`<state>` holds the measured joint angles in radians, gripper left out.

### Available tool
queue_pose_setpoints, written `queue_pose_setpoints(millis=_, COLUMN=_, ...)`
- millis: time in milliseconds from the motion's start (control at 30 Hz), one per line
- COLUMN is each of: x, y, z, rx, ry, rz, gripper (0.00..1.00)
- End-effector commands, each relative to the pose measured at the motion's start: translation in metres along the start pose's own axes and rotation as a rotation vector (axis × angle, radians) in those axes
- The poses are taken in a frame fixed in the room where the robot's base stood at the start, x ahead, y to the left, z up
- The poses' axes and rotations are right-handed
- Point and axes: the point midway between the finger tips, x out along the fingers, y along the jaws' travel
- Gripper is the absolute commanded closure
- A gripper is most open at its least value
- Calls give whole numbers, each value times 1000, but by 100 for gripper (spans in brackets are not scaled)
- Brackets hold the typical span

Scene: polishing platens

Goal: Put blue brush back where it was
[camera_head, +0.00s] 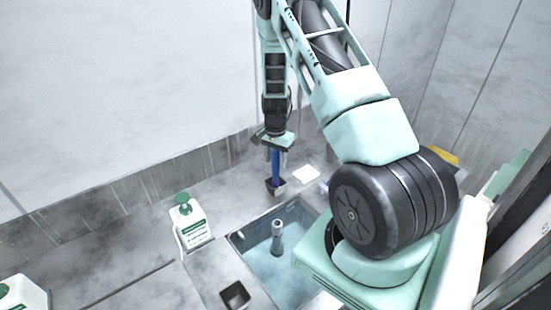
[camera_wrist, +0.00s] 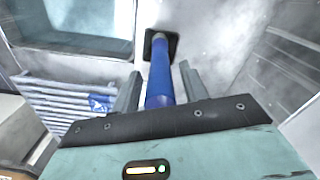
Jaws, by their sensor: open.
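The blue brush (camera_head: 275,165) stands upright in a small dark square holder (camera_head: 275,187) on the counter behind the sink. My gripper (camera_head: 276,150) is above it, pointing down. In the wrist view the blue brush (camera_wrist: 159,80) runs between the two grey fingers of my gripper (camera_wrist: 157,88), with its far end in the dark holder (camera_wrist: 161,45). The fingers stand apart, with a visible gap to the brush on each side. The part of the brush nearest my palm is hidden by the gripper's edge.
A sink (camera_head: 262,246) with a grey upright post (camera_head: 277,238) lies in front. A white bottle with a green cap (camera_head: 191,222) stands left of it. Another dark square holder (camera_head: 235,295) is at the front. A white block (camera_head: 306,174) lies right of the brush. A wall rises behind.

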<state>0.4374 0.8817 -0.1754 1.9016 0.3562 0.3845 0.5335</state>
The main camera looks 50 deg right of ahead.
Motion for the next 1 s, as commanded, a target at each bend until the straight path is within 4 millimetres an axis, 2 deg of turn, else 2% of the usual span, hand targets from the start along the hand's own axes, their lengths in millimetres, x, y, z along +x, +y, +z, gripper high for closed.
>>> queue_pose_setpoints(millis=167, x=-12, y=-1, z=0, rx=-2, ry=3, rz=-3, gripper=56)
queue_pose_setpoints(millis=267, x=-28, y=-1, z=-1, rx=-1, ry=4, rz=-5, gripper=56)
queue_pose_setpoints(millis=500, x=-76, y=-1, z=0, rx=-1, ry=4, rz=-5, gripper=56)
queue_pose_setpoints(millis=700, x=-109, y=-1, z=0, rx=-1, ry=2, rz=-4, gripper=56)
queue_pose_setpoints(millis=1000, x=-124, y=-1, z=3, rx=-10, ry=-2, rz=-1, gripper=56)
